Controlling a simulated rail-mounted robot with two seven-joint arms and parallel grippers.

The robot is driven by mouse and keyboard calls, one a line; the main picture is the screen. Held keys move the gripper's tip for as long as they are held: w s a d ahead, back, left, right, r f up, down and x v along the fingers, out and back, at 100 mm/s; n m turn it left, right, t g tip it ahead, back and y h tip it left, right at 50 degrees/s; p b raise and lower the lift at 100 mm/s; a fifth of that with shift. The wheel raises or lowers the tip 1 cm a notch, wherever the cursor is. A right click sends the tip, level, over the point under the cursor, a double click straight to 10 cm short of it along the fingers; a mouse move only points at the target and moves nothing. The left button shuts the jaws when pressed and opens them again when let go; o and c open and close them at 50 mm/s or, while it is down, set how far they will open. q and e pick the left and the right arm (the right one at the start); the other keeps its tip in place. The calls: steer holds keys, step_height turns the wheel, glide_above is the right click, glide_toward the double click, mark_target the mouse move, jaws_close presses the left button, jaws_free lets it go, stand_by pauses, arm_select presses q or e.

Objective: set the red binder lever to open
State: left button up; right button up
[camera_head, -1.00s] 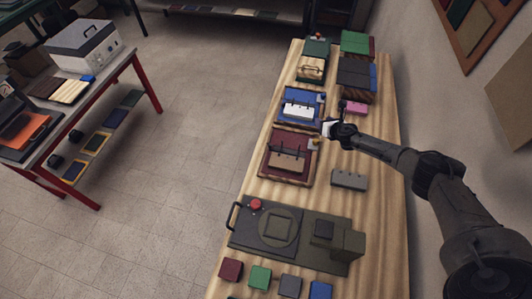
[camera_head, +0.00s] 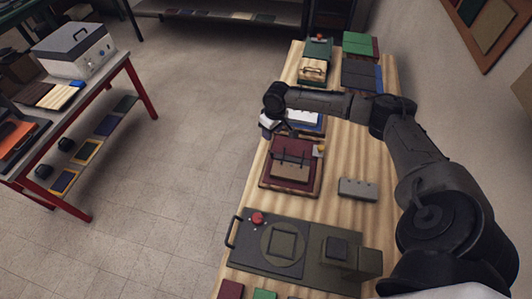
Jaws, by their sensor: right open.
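The red binder (camera_head: 268,180) is a dark red board lying on the wooden bench, with a brown pad and dark rings on it. A small grey and yellow piece (camera_head: 321,150) at its upper right corner looks like its lever; its exact setting is too small to tell. My right gripper (camera_head: 276,129) is open, beyond the red binder's upper left side and over the left edge of the blue binder (camera_head: 312,128). It is apart from the lever, and it and my arm hide part of the blue binder. My left gripper is not in view.
A grey block (camera_head: 358,188) lies right of the red binder. An olive machine (camera_head: 300,247) with a red button stands nearer on the bench (camera_head: 338,205). Green and dark stacks stand at the far end. The wood right of the red binder is mostly clear.

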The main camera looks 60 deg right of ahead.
mark_target(272, 154)
steer(key=f+m, duration=0.1)
steer(key=f, duration=0.3)
steer(key=f+m+b, duration=0.1)
steer(key=f, duration=0.4)
steer(key=f+m, duration=0.1)
steer(key=f, duration=0.4)
steer(key=shift+s+a, duration=0.15)
steer(key=shift+s, duration=0.1)
